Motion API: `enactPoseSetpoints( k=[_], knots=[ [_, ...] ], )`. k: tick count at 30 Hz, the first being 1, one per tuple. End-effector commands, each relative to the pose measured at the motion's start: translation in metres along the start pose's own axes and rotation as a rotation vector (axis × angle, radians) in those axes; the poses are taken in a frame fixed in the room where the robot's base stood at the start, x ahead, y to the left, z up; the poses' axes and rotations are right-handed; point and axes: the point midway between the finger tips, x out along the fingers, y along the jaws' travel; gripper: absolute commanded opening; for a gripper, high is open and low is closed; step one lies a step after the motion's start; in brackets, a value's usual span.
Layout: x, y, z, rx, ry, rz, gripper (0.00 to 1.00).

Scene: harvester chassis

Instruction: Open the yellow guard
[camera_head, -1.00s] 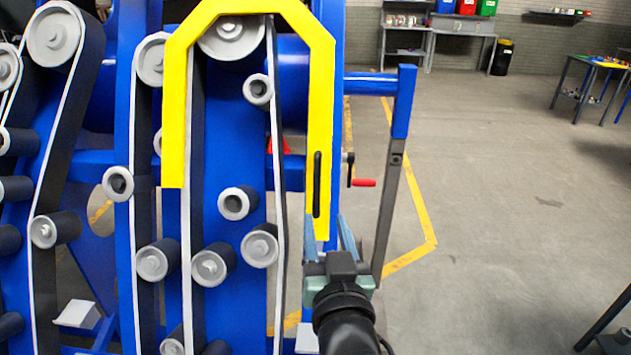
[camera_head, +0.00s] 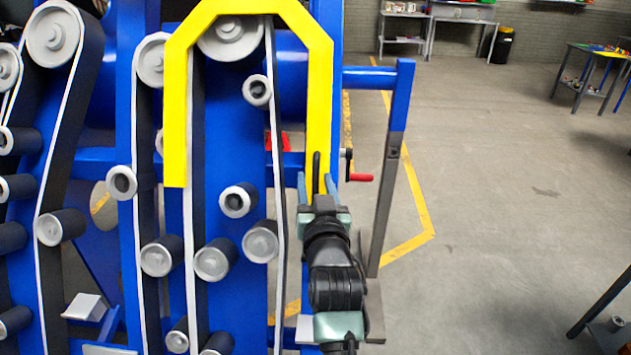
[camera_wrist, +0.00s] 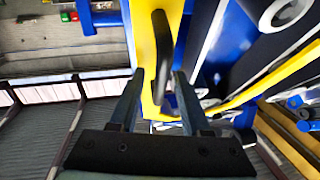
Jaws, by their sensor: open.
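The yellow guard (camera_head: 320,105) is an angular arch over the belts and rollers of the blue machine in the head view. A black bar handle (camera_head: 317,168) stands upright on its right leg. My gripper (camera_head: 317,184) is at the lower part of that leg, its fingers pointing up with one on each side of the handle's lower end. In the wrist view the guard (camera_wrist: 146,60) runs up the middle with the handle (camera_wrist: 164,50) on it. The open gripper (camera_wrist: 158,88) shows there with the handle between and beyond its fingertips. I cannot tell whether they touch it.
A red-handled crank (camera_head: 360,177) sticks out just right of my gripper. A grey and blue upright post (camera_head: 390,170) stands right of it. Rollers and belts lie to the left. The floor (camera_head: 500,210) further right is clear, with tables at the back.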

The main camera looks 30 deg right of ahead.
Motion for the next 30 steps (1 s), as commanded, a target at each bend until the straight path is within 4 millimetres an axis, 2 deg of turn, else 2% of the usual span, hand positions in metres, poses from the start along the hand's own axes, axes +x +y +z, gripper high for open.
enactPoseSetpoints(
  k=[5, 8, 13, 14, 30],
  knots=[
    [0.0, -0.0001, -0.0001, 0.0, 0.001, 0.0, 0.47],
    [-0.0001, -0.0001, -0.0002, 0.0, 0.001, 0.0, 0.33],
    [-0.0002, -0.0001, -0.0002, 0.0, 0.001, 0.0, 0.02],
    [-0.0002, -0.0001, -0.0002, 0.0, 0.001, 0.0, 0.0],
    [-0.0002, -0.0001, -0.0001, 0.0, 0.0, 0.0, 0.0]
  ],
)
